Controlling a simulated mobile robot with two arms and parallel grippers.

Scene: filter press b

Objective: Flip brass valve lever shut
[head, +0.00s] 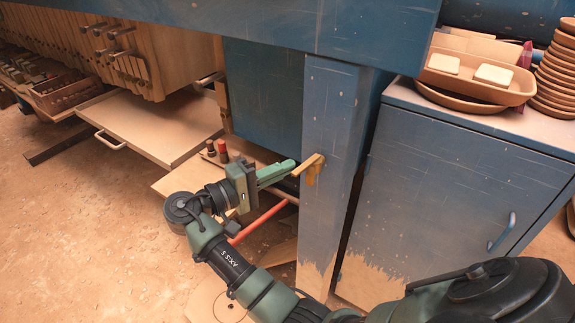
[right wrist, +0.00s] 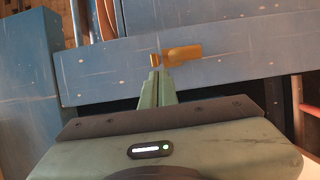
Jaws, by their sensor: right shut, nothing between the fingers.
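The brass valve lever (head: 308,166) sticks out from the blue post in the head view, near the middle. It also shows in the right wrist view (right wrist: 181,55), lying roughly sideways across the blue post, with a small brass knob at its left end. My right gripper (head: 290,167) is shut and empty. Its green fingertips are close to the lever's end; in the right wrist view the tips (right wrist: 156,76) lie just below the lever's left end. I cannot tell whether they touch it. My left gripper is not in view.
The blue post (head: 329,120) stands under a blue beam (head: 230,22). A blue cabinet (head: 450,180) to the right bears a tray (head: 480,75) and stacked bowls (head: 559,70). Small bottles (head: 222,150) stand on a low shelf behind my gripper. The floor at left is open.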

